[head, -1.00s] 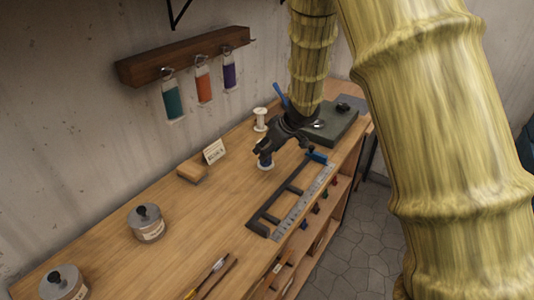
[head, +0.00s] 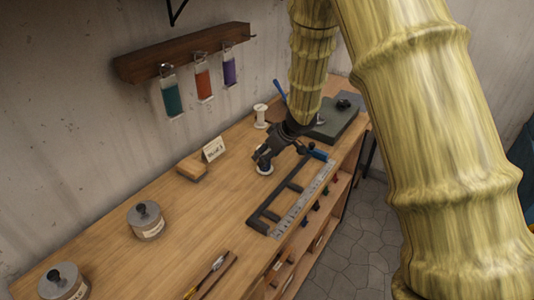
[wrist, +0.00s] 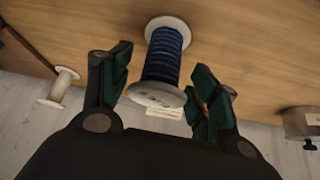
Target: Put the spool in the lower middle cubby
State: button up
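The blue-thread spool (wrist: 165,55) with white flanges stands upright on the workbench. In the head view its pale base flange (head: 265,171) shows, and my gripper hides most of the rest. My gripper (head: 264,156) is low over the bench at the spool. The cubbies (head: 316,223) are under the bench's front edge, seen at a steep angle; the lower middle one cannot be made out clearly.
A white spool (head: 261,115) stands behind my gripper. A dark metal frame with a ruler (head: 291,205) lies right of it. A wooden block with a card (head: 199,165), lidded jars (head: 146,221) and a green-grey slab (head: 333,124) are also on the bench.

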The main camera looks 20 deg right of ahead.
jog(key=shift+r, duration=0.15)
jog(key=shift+s+r, duration=0.1)
jog(key=shift+r, duration=0.2)
jog(key=v, duration=1.1)
jog(key=shift+s+d+r, duration=0.1)
jog(key=shift+r, duration=0.1)
